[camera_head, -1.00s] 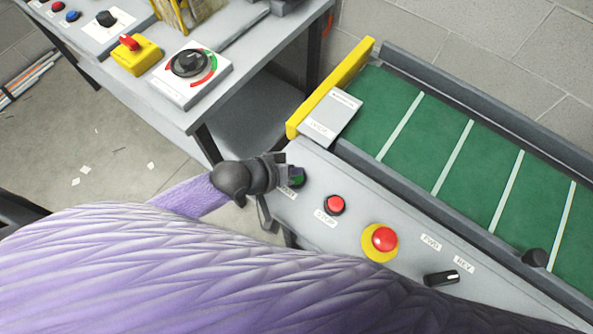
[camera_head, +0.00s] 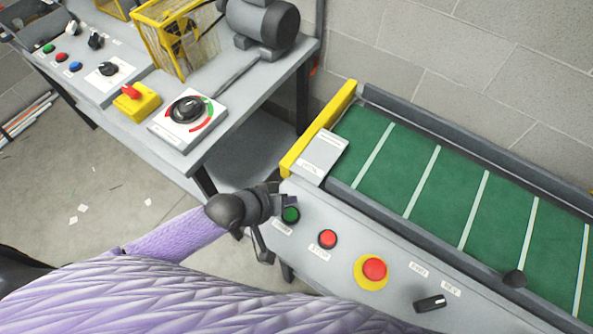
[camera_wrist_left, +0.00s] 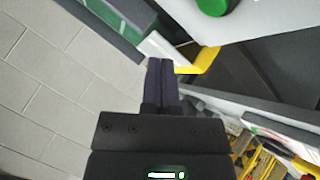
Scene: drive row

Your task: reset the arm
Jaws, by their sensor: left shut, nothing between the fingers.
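My left gripper (camera_head: 290,202) is at the near left end of the conveyor's control panel (camera_head: 345,241), beside the green button (camera_head: 290,214), which shows mostly clear of it. Its dark fingers are together and empty, and they also show shut in the left wrist view (camera_wrist_left: 162,80). In that view a green round shape (camera_wrist_left: 212,4) is at the top edge, apart from the fingertips. The purple-sleeved arm is mine and covers the lower left of the head view. My right gripper does not show.
The panel also carries a red button (camera_head: 327,239), a red mushroom button (camera_head: 374,269) on yellow and a black selector (camera_head: 430,303). The green conveyor belt (camera_head: 420,190) runs right. A grey bench (camera_head: 185,140) with a dial box (camera_head: 188,119) and a motor (camera_head: 262,22) stands behind left.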

